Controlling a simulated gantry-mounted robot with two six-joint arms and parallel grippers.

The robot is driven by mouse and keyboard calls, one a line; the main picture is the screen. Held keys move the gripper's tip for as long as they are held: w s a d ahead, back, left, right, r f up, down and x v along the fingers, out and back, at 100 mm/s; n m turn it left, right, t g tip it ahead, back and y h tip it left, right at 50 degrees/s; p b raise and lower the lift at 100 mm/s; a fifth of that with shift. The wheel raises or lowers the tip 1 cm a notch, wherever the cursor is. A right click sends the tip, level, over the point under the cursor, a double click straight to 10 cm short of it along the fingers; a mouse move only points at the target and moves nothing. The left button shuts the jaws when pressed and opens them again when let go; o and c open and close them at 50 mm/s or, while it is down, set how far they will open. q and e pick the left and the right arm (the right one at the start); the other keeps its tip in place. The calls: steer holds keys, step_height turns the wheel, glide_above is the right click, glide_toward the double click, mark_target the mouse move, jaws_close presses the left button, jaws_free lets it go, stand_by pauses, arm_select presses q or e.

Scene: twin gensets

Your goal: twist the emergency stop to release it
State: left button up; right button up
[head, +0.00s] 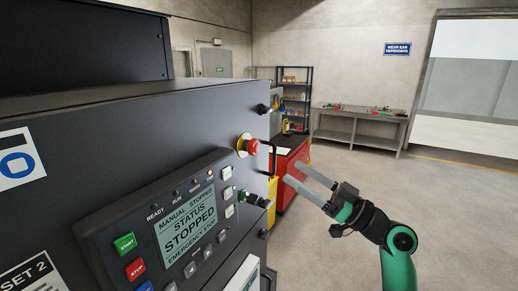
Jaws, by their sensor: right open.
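The emergency stop (252,147) is a red mushroom button on a yellow base, on the dark genset panel at the upper right of the display. The display (187,224) reads "MANUAL STOPPED", "STATUS STOPPED" and "EMERGENCY STOP". My right gripper (297,177) is open and empty, its two grey fingers pointing left toward the panel. It is to the right of the emergency stop and a little lower in the picture, apart from it. My left gripper is out of view.
Green START (124,243) and red STOP (135,268) buttons sit left of the display. A black key or selector switch (255,199) sticks out below the emergency stop. A red cabinet (292,165), a shelf rack (294,90) and a workbench (360,125) stand behind. Floor at right is clear.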

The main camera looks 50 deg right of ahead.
mark_target(258, 149)
steer(key=b+x, duration=0.5)
steer(key=x, duration=0.6)
steer(key=shift+r, duration=0.15)
steer(key=shift+w+a, duration=0.1)
steer(key=shift+w, duration=0.15)
